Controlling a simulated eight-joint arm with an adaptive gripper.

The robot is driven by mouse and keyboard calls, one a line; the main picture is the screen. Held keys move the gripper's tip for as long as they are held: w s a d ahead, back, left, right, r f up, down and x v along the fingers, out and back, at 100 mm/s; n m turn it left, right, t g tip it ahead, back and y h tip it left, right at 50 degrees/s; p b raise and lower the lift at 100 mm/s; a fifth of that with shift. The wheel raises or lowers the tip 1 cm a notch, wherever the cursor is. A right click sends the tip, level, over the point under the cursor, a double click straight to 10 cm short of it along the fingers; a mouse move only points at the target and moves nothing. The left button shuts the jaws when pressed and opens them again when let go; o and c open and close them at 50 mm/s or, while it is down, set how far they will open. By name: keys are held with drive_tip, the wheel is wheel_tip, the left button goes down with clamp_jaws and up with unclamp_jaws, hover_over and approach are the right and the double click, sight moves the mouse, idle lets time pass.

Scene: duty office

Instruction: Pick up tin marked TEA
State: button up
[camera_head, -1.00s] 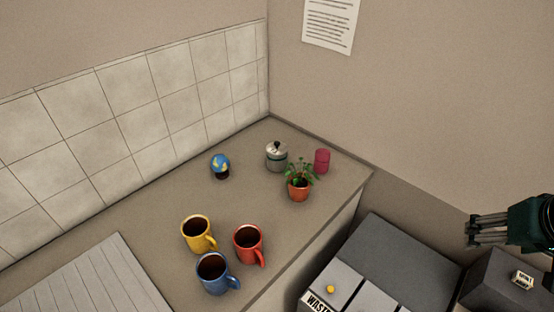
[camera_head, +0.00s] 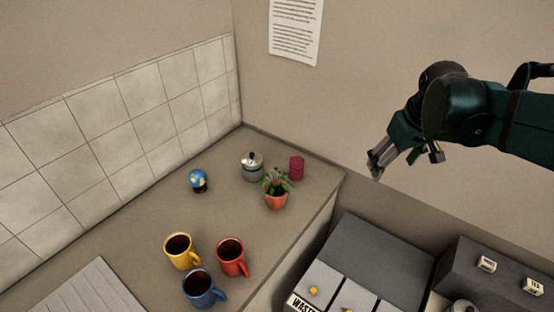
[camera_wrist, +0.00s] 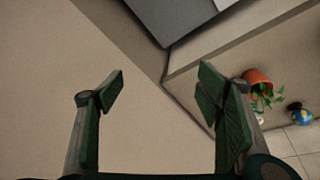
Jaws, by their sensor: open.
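Two small pale labels show at the lower right in the head view, on a dark grey box-like surface (camera_head: 470,262). The right label (camera_head: 533,286) seems to read TEA; the left label (camera_head: 487,264) is too small to read. I cannot tell whether either label belongs to a tin. My gripper (camera_head: 405,162) is open and empty, up in the air in front of the wall, above and left of the labels. In the wrist view my gripper (camera_wrist: 160,88) has its fingers wide apart with nothing between them; no label shows there.
The counter (camera_head: 130,225) holds yellow (camera_head: 180,255), red (camera_head: 232,260) and blue (camera_head: 200,290) mugs, a globe (camera_head: 198,178), a silver lidded pot (camera_head: 252,170), a magenta cylinder (camera_head: 296,168) and a potted plant (camera_head: 276,200). Grey waste bins (camera_head: 370,255) stand beside it.

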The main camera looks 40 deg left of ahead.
drive_tip(key=w+a+f+n+g+p, duration=0.1)
drive_tip(key=w+a+f+n+p, duration=0.15)
drive_tip(key=a, duration=1.15)
drive_tip(key=n+g+h+p, duration=0.1)
drive_tip(key=n+g+p, duration=0.1)
drive_tip(key=n+p, duration=0.3)
hover_over(251, 154)
drive_tip(key=w+d, duration=0.5)
drive_tip(key=d, duration=0.4)
wheel_tip(251, 154, down, 8)
drive_tip(key=s+a+f, duration=0.1)
drive_tip(key=a+f, duration=0.1)
drive_tip(key=s+a+f+n, duration=0.1)
drive_tip(key=s+a, duration=0.1)
drive_tip(key=a, duration=0.1)
drive_tip(key=s+a+f+n, duration=0.1)
drive_tip(key=a+f, duration=0.1)
drive_tip(key=a, duration=0.1)
drive_tip(key=shift+s+a+f+n+h+p, duration=0.2)
drive_tip(key=shift+f+n+h+p, duration=0.05)
drive_tip(key=shift+f+h+p, duration=0.1)
drive_tip(key=shift+s+a+f, duration=0.2)
drive_tip(key=shift+a, duration=0.1)
drive_tip(key=shift+f, duration=1.25)
